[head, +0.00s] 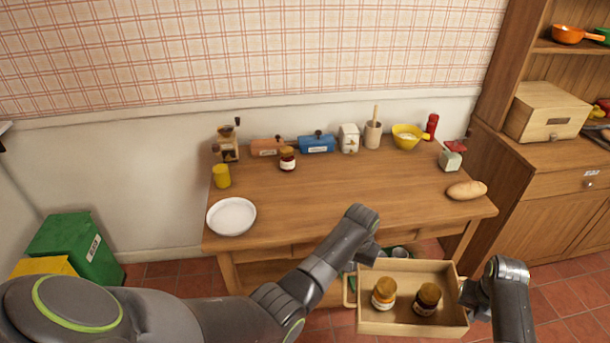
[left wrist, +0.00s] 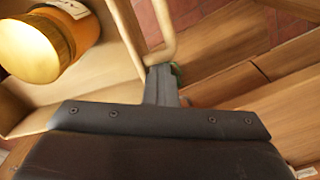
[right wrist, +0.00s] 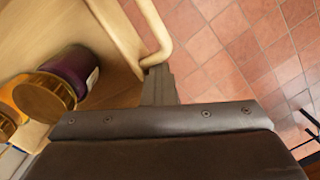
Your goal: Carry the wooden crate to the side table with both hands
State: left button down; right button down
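The light wooden crate (head: 412,327) hangs level in front of the wooden table, at the lower right of the head view. My left gripper (left wrist: 163,75) is shut on the crate's left handle (left wrist: 168,35). My right gripper (right wrist: 158,75) is shut on the crate's right handle (right wrist: 155,30). In the head view my left arm's wrist partly hides the left grip. I cannot tell for sure which furniture is the side table.
A wooden cabinet (head: 550,200) stands right. Green (head: 80,248) and yellow bins stand left.

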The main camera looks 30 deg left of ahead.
aim_at(324, 201)
jog(key=u, duration=0.75)
